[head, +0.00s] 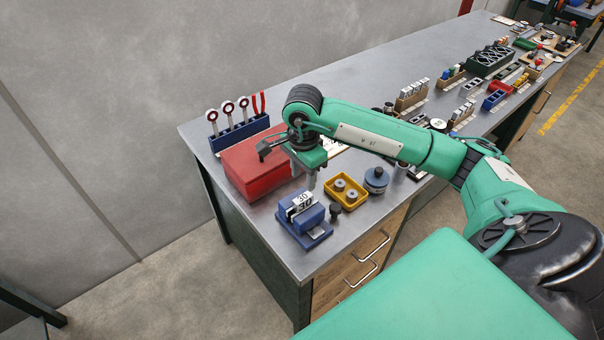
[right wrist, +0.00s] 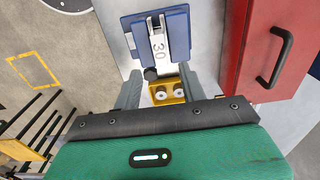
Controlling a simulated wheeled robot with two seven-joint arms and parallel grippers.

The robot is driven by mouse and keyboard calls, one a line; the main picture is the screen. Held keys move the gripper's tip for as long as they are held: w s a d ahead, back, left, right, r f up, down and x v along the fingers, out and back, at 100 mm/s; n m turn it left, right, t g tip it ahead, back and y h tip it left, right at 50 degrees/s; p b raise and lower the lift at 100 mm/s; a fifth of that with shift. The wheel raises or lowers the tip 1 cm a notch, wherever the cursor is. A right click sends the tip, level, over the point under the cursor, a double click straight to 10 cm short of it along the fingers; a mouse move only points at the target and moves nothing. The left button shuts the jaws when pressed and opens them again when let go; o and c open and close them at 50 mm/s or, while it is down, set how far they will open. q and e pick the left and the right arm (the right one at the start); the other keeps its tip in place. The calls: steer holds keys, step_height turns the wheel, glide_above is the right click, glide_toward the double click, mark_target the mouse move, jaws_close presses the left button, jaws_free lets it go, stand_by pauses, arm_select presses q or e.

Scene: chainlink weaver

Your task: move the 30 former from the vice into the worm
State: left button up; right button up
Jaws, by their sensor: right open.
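The 30 former (head: 303,199), a pale piece marked 30, sits in the blue vice (head: 316,240) at the near left corner of the bench. In the right wrist view the former (right wrist: 159,47) stands between the blue jaws of the vice (right wrist: 179,32), at the top of the picture. My right gripper (head: 309,178) is above the bench, just behind the vice. Its fingers (right wrist: 160,80) are apart and empty, pointing toward the former without closing around it. My left gripper is not in view. I cannot make out which thing is the worm.
A red box (head: 245,168) with a dark handle is left of the gripper. A yellow tray (head: 334,198) with two round pieces and a blue round pot (head: 376,178) stand close on the right. A blue rack (head: 238,135) stands behind. Several blocks and racks line the bench farther off.

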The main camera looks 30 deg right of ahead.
mark_target(303, 197)
step_height(303, 197, down, 8)
steer(key=b, duration=0.5)
steer(key=shift+a, duration=0.1)
steer(key=shift+f+b, duration=0.6)
steer(key=shift+b, duration=0.05)
steer(key=shift+c, duration=0.2)
steer(key=c, duration=0.8)
steer(key=shift+r, duration=0.15)
steer(key=shift+c, duration=0.2)
